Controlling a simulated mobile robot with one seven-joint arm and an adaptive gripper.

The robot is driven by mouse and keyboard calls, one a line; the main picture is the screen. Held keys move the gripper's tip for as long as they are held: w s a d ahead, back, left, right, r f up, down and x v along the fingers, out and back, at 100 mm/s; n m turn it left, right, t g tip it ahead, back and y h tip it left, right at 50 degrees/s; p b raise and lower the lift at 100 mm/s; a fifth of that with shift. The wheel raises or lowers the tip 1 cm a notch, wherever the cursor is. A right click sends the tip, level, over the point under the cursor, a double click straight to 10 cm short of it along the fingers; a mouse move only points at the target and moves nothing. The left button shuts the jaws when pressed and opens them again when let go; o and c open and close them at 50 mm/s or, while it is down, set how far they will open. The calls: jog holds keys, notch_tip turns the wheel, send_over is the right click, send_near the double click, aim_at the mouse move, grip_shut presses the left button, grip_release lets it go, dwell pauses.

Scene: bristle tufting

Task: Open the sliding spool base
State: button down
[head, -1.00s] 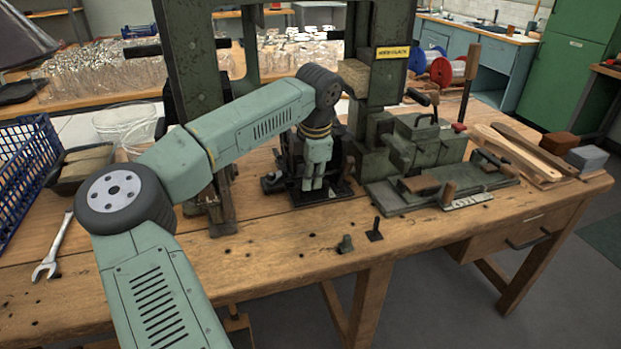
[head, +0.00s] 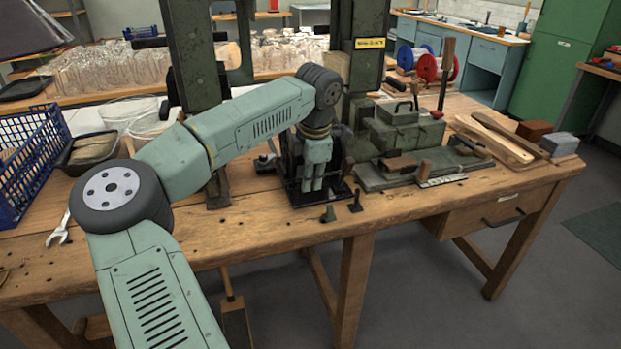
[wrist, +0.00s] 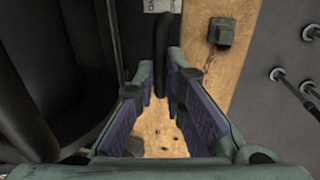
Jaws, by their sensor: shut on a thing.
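The sliding spool base (head: 318,196), a dark plate with an upright black frame, sits on the bench below the tall green machine, near the bench's front edge. My gripper (head: 314,185) points down over its front part. In the wrist view, my gripper's fingers (wrist: 162,80) close around a slim dark upright bar (wrist: 162,40), which looks like the base's handle. A pale label (wrist: 162,5) shows beyond it. My arm and fingers hide much of the base and its spool holder in the head view.
A green clamp fixture (head: 402,135) is on the right.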

jog(key=c, duration=1.7)
grip_release()
jog(key=shift+o, duration=0.2)
jog(key=shift+r, duration=0.1)
notch_tip(320, 180, up, 12)
jog(key=s, duration=0.2)
jog(key=shift+d, duration=0.35)
jog(key=shift+s+f, duration=0.1)
jog(key=shift+f, duration=0.1)
